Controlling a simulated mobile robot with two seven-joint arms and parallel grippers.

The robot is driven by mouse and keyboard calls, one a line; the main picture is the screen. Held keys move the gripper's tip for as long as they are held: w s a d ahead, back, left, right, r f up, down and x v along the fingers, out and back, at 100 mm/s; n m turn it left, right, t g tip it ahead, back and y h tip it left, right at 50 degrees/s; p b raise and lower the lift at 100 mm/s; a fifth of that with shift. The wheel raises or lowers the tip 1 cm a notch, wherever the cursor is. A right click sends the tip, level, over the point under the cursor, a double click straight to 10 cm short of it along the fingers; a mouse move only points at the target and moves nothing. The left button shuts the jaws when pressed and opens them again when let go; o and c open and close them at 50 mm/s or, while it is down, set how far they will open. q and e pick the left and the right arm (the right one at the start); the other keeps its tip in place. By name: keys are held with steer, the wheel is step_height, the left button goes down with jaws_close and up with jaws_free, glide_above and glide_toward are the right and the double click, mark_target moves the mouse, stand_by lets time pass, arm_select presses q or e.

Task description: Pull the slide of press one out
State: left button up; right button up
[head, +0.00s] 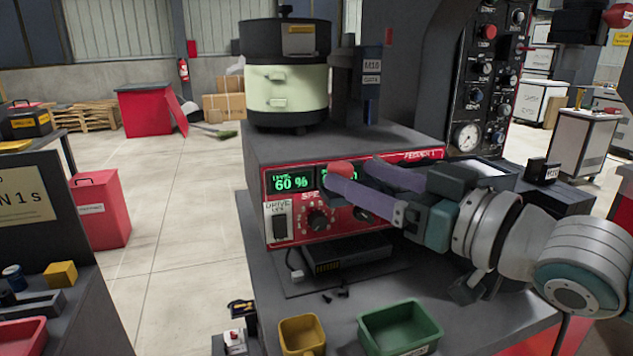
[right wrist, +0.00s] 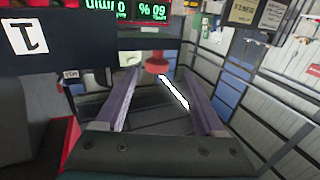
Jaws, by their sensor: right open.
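My right gripper (head: 349,171) reaches in from the right in front of the red feeder panel, with its two purple fingers apart. A red knob (head: 340,168) shows at the fingertips. In the right wrist view the open fingers (right wrist: 158,74) point at the red knob (right wrist: 157,63), which shows between and just beyond their tips. Nothing is gripped. A white bar (right wrist: 173,92) shows between the fingers. I cannot tell for certain whether the knob belongs to the slide of press one. My left gripper is out of view.
The feeder panel (head: 300,205) reads 60 % and carries a switch and dials. A black box (head: 345,257) lies below it. Yellow (head: 302,335) and green (head: 400,327) bins stand at the front of the table. A gauge panel (head: 490,75) stands behind my right arm.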

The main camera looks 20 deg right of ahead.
steer(key=shift+v, duration=2.55)
